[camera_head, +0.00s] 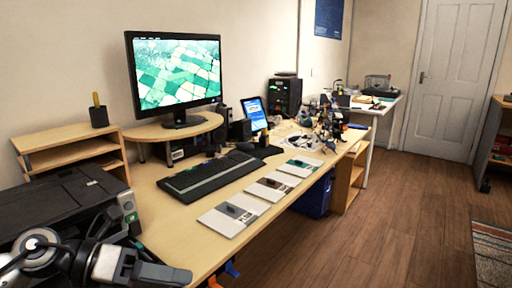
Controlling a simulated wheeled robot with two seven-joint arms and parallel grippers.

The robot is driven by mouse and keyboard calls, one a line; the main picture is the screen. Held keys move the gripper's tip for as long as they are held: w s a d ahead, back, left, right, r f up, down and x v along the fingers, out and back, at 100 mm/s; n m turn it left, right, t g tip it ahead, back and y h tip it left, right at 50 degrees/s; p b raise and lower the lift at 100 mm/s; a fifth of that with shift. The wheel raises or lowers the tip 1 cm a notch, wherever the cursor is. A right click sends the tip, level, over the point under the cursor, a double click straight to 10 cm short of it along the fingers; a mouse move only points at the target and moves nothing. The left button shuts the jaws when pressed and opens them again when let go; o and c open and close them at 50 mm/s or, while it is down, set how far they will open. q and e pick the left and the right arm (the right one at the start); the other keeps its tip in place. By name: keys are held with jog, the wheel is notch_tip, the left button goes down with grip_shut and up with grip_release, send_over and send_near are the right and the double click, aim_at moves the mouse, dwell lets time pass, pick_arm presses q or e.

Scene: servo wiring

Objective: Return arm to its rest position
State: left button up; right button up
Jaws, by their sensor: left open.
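My left gripper (176,273) is low at the left, in front of the printer and near the desk's front left corner. It is open, and I see nothing between its fingers, though the finger gap is hard to make out. My left arm comes in from the bottom left corner. My right gripper and right arm are not in view. Three white cards lie in a row along the desk's front edge: a near card (220,222), a middle card (262,193) and a far card (291,172). Each bears a small dark or greenish part. The gripper is apart from them.
The wooden desk (160,206) holds a black keyboard (215,176), a monitor (178,75) on a riser, and clutter at its far end (330,122). A black printer (62,200) stands at the left beside my arm. Bare desk lies between gripper and keyboard.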

pick_arm(q)
jog(key=d+r+n+t+h+p, duration=0.15)
jog(key=d+n+t+h, duration=0.35)
jog(key=n, duration=0.5)
jog(key=s+a+f+n+t+y+p, duration=0.15)
jog(key=f+n+t+y, duration=0.35)
jog(key=n, duration=0.6)
jog(key=a+f+n+t+y, duration=0.35)
jog(key=f+n+y, duration=0.35)
jog(key=n, duration=0.4)
jog(key=s+f+n+g+y, duration=0.3)
jog(key=s+f+n+g, duration=0.2)
jog(key=s+f+n, duration=0.2)
notch_tip(320, 180, down, 2)
jog(key=shift+s+d+f+y+p, duration=0.1)
jog(key=shift+s+d+y+p, duration=0.25)
jog(key=shift+s, duration=0.9)
